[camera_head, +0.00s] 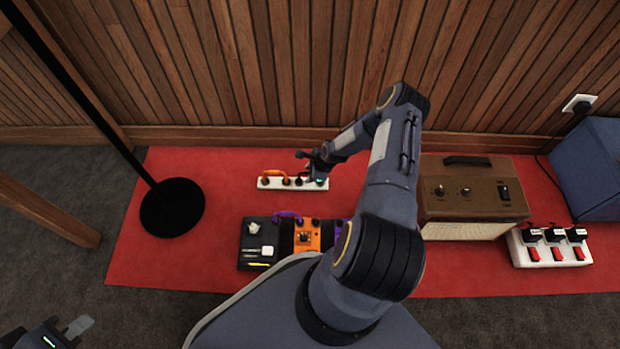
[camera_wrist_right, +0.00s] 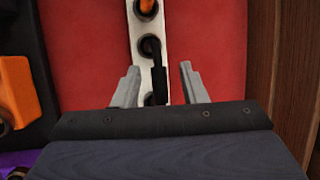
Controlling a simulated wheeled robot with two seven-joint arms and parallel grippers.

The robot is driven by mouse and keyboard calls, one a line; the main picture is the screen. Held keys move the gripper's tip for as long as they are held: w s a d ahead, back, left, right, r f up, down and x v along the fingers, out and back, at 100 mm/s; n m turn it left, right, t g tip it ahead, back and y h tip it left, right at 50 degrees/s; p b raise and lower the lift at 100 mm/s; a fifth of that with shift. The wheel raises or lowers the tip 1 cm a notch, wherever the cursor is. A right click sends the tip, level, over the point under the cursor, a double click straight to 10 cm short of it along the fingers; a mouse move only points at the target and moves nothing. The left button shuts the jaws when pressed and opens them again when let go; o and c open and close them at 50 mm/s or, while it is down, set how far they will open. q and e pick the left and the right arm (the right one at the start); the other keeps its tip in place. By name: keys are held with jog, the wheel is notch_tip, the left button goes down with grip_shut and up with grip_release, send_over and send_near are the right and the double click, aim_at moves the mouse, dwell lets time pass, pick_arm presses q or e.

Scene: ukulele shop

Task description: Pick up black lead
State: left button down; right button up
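The black lead (camera_wrist_right: 157,78) stands out in the right wrist view, its end at a round socket of a white strip (camera_wrist_right: 146,25). My right gripper (camera_wrist_right: 160,84) is open, with one grey finger on each side of the lead; no contact is visible. In the head view the strip (camera_head: 265,187) lies on the red mat, and my right gripper (camera_head: 318,165) is at its right end, covering part of it. The lead cannot be told clearly from the gripper there. My left gripper (camera_head: 68,332) is partly in view at the lower left, far from the strip.
An orange lead (camera_head: 272,173) is at the strip's left end. Pedals (camera_head: 307,236) sit in front on the red mat (camera_head: 170,260). A brown amplifier (camera_head: 470,195) and a white switch box (camera_head: 550,248) are right. A black stand base (camera_head: 172,207) is left; a wooden wall rises behind.

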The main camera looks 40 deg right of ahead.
grip_shut()
jog(key=shift+r, duration=0.1)
